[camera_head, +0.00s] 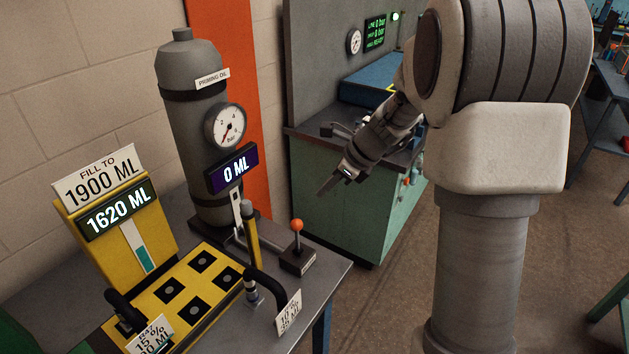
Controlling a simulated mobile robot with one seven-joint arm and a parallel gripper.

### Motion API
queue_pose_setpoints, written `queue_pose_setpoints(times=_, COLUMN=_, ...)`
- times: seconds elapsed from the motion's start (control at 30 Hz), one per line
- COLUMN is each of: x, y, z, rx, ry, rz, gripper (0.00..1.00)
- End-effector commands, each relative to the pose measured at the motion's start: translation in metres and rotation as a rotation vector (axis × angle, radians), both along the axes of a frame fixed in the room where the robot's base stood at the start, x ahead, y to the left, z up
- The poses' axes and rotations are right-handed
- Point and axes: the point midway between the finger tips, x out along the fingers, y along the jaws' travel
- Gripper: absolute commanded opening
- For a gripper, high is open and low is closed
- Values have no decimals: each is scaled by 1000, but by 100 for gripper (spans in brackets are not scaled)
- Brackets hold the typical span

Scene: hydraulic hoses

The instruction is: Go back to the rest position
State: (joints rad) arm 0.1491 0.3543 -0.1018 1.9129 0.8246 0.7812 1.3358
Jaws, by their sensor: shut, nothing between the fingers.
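My gripper (331,183) is at the centre of the view, pointing down and to the left. Its fingers are shut with nothing between them. It shows in front of the green cabinet, above and to the right of the orange-knobbed lever on the grey table. My arm reaches in from the large upper link at the right, which hides part of the scene behind it.
The grey table (338,272) bears a priming oil tank (190,120) reading 0 ML, a lever (297,245), a yellow 1620 ML display stand (110,235) and black hoses (263,281). A green cabinet (335,215) stands behind. Floor shows clear between cabinet and arm.

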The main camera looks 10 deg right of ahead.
Motion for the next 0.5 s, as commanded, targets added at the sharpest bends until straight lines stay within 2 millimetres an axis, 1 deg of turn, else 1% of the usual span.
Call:
queue_pose_setpoints(times=0.17, x=-5, y=2, z=7, rx=-17, ry=-15, rz=32, gripper=0)
queue_pose_setpoints(times=0.27, x=-18, y=7, z=20, rx=-66, ry=-59, rz=128, gripper=0)
queue_pose_setpoints(times=0.37, x=-41, y=15, z=38, rx=-151, ry=-129, rz=284, gripper=0)
queue_pose_setpoints(times=0.5, x=-81, y=24, z=61, rx=-296, ry=-234, rz=543, gripper=0)
